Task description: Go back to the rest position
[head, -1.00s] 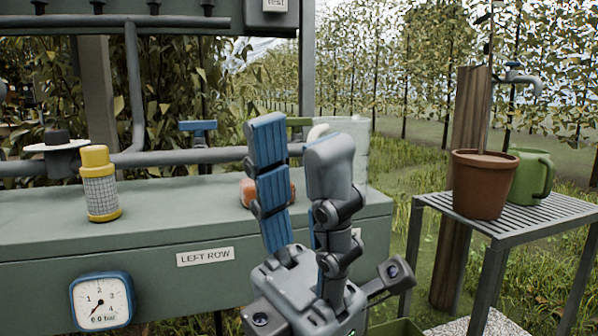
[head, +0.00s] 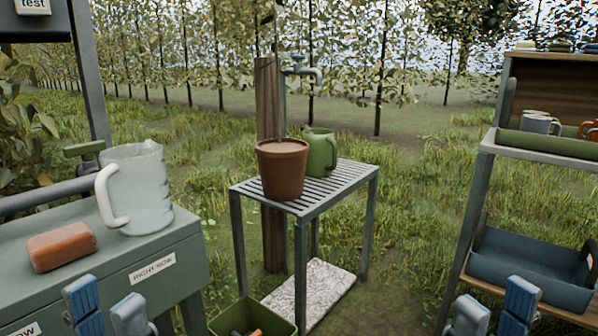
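My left gripper (head: 106,312) shows at the bottom left, in front of the green bench. Its blue-padded finger and grey finger stand apart with nothing between them. My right gripper (head: 494,310) shows at the bottom right, in front of the shelf with the blue tray. Its grey and blue-padded fingers are also apart and empty. Only the upper fingers of both grippers show; the rest is cut off by the lower edge of the picture.
The green bench (head: 165,250) bears an orange-brown block (head: 61,246) and a clear jug (head: 140,190). A slatted table (head: 345,186) holds a terracotta pot (head: 282,171) and a green jug (head: 320,152). A green crate (head: 230,318) stands below. A blue tray (head: 530,275) lies right.

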